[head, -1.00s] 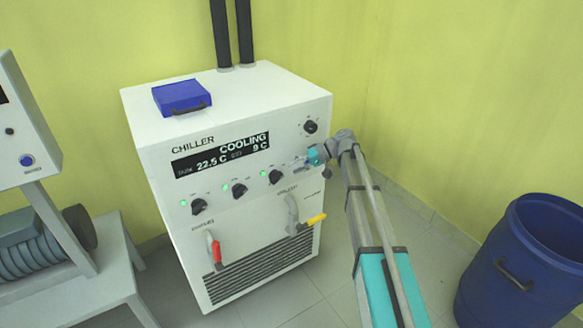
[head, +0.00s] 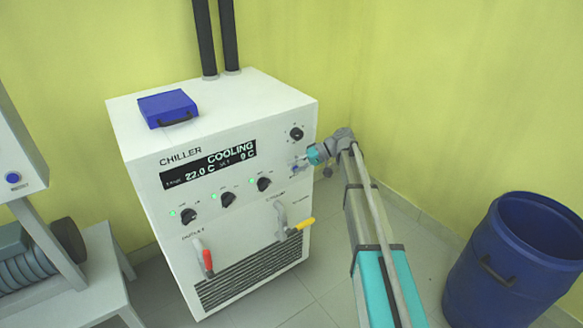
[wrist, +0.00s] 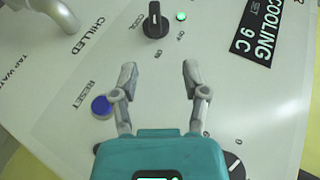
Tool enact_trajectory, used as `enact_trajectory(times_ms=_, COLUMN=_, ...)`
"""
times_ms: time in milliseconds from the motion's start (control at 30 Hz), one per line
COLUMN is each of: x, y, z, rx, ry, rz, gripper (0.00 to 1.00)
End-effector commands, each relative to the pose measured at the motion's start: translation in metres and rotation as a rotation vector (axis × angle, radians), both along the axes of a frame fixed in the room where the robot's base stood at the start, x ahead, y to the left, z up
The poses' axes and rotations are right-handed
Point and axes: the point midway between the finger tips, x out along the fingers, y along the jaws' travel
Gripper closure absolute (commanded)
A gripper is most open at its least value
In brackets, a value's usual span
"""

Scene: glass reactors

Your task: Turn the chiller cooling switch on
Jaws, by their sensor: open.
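The white chiller (head: 150,150) stands against the yellow wall. Its display (head: 210,164) reads COOLING, 22.0 C and a set value of 9 C. The black cooling switch (head: 264,184) is the rightmost of the row of three knobs. In the wrist view the switch (wrist: 155,22) is at the top, with a lit green lamp (wrist: 181,16) beside it. My gripper (wrist: 159,72) is open and empty, its fingertips apart from the switch and below it in that picture. In the head view my gripper (head: 298,167) is at the right edge of the panel.
Two other knobs (head: 228,199) (head: 188,216) also have green lamps. A blue reset button (wrist: 101,106) is left of my fingers. A blue drum (head: 520,260) stands at right.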

Motion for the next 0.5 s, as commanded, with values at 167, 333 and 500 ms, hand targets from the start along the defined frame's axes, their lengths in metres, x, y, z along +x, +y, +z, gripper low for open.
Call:
enact_trajectory(times_ms=167, x=0.001, y=-0.008, z=0.006, rx=0.0, ry=0.0, rz=-0.001, gripper=0.41)
enact_trajectory(times_ms=333, x=0.002, y=-0.015, z=0.01, rx=0.0, ry=0.001, rz=0.0, gripper=0.41)
enact_trajectory(times_ms=500, x=0.003, y=-0.022, z=0.014, rx=0.0, ry=0.001, rz=0.0, gripper=0.41)
